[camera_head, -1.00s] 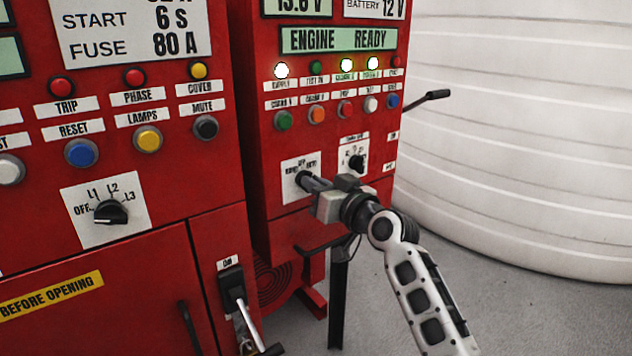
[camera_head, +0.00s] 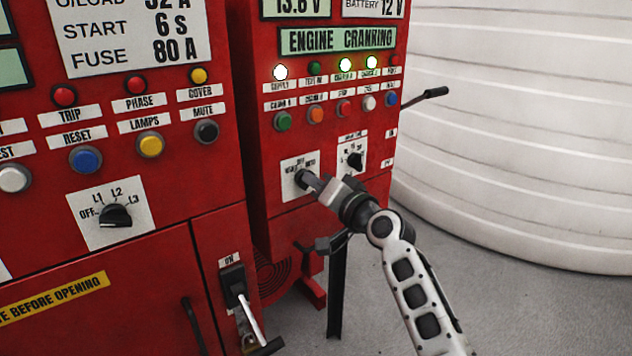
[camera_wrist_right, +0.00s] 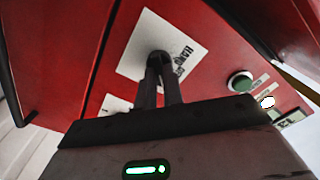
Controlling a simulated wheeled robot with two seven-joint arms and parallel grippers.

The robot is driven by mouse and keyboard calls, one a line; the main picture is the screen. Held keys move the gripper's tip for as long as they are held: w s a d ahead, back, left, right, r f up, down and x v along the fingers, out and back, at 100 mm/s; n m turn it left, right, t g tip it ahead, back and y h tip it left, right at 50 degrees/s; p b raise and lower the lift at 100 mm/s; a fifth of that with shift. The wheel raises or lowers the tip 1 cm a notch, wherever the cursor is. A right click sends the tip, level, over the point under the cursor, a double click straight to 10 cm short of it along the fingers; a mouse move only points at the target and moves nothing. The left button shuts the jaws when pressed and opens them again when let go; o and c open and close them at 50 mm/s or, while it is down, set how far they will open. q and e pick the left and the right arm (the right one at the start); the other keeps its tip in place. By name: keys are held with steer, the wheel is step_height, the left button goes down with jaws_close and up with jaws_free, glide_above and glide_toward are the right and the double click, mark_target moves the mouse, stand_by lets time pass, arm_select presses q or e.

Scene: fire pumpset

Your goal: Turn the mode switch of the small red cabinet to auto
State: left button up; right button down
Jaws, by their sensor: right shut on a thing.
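The small red cabinet (camera_head: 265,150) stands right of a larger red cabinet. Its mode switch (camera_head: 301,179) is a dark knob on a white plate (camera_head: 287,190) at the left of its lower front. My right gripper (camera_head: 311,182) reaches it from the lower right and is shut on the knob. In the right wrist view both fingers (camera_wrist_right: 160,72) close on the dark knob (camera_wrist_right: 158,58) against the white plate (camera_wrist_right: 136,48). The fingers hide much of the knob, so its exact pointer direction cannot be told. The display (camera_head: 338,40) reads "ENGINE CRANKING". My left gripper is not in view.
A second rotary switch (camera_head: 355,160) sits just right of the mode switch. Rows of buttons and lamps (camera_head: 315,116) lie above. A black lever (camera_head: 425,96) sticks out at the cabinet's right. The larger cabinet (camera_head: 160,190) has an L1-L2-L3 selector (camera_head: 116,216) and a handle switch (camera_head: 240,295).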

steer(key=shift+f, duration=0.15)
steer(key=c, duration=1.5)
jaws_free()
steer(key=shift+s, duration=0.1)
steer(key=v, duration=1.6)
